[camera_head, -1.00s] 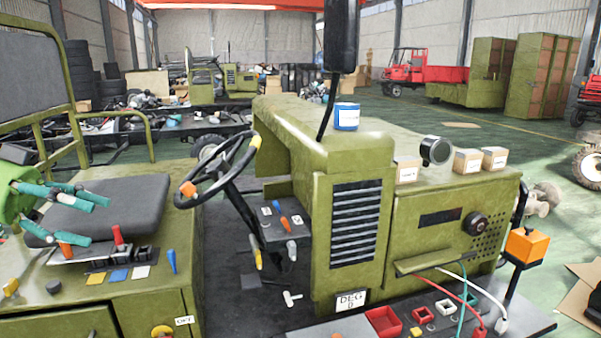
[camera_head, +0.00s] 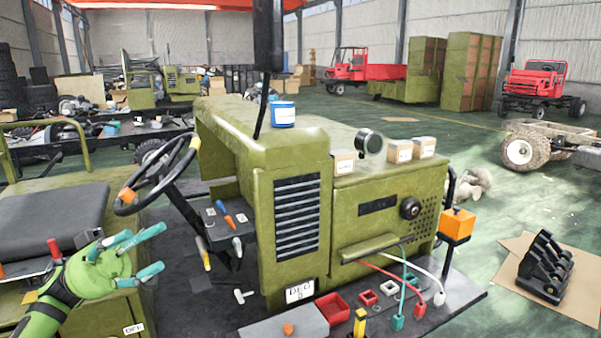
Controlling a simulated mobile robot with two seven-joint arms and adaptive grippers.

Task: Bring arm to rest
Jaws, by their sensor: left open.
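My left gripper (camera_head: 145,250) has a green palm and teal fingers. It comes in from the lower left, with its fingers spread to the right, open and empty. In the picture it shows over the right part of the green seat box (camera_head: 90,320), in front of the dark seat (camera_head: 50,220). No object is between its fingers. My right gripper is out of view.
The steering wheel (camera_head: 158,175) is above and right of my left gripper. The green vehicle hood (camera_head: 290,160) carries a blue can (camera_head: 283,115) and small boxes (camera_head: 400,151). A red tray (camera_head: 333,308) lies at the front. Floor at right is partly clear.

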